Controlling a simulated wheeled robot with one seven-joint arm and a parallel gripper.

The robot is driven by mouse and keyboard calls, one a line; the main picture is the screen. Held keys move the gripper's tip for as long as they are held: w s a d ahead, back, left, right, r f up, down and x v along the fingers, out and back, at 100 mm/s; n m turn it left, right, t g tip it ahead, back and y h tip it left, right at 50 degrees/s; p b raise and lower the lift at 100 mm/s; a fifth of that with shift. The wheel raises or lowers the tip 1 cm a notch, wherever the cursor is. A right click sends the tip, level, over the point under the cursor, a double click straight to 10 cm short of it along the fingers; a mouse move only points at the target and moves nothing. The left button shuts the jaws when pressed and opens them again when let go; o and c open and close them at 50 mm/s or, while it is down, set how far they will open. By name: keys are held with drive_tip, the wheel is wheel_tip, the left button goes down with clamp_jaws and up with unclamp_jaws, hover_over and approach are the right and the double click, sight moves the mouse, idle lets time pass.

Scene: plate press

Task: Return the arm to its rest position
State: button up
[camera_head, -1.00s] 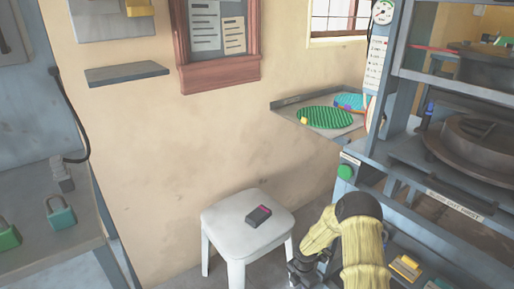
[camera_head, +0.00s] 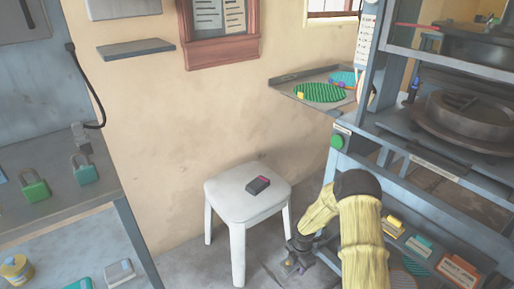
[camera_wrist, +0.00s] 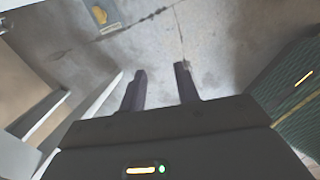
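My arm, in a pale yellow sleeve, reaches down at the lower right of the head view. My gripper (camera_head: 290,266) hangs low over the floor, right of the white stool (camera_head: 247,201) and left of the press. In the wrist view my gripper (camera_wrist: 161,72) shows two dark fingers spread apart. Nothing is between them, and grey floor (camera_wrist: 160,45) lies beyond.
A dark device (camera_head: 258,185) lies on the stool. The press (camera_head: 420,165) stands close on the right, with a green button (camera_head: 337,141). A bench with padlocks (camera_head: 35,187) is at left. A wall shelf (camera_head: 283,85) holds a green mat (camera_head: 320,93).

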drive_tip(key=s+r+m+t+p, duration=0.1)
drive_tip(key=s+r+m, duration=0.2)
drive_tip(key=r+m, duration=0.5)
drive_tip(key=s+r+m, duration=0.3)
drive_tip(key=r, duration=1)
drive_tip(key=s+r+m+t+p, duration=0.1)
drive_tip(key=s+r+m+t, duration=0.1)
drive_tip(key=s+r+m, duration=1.2)
wheel_tip(320, 180, up, 37)
drive_tip(key=p, duration=3.8)
drive_tip(key=shift+s+n, duration=0.3)
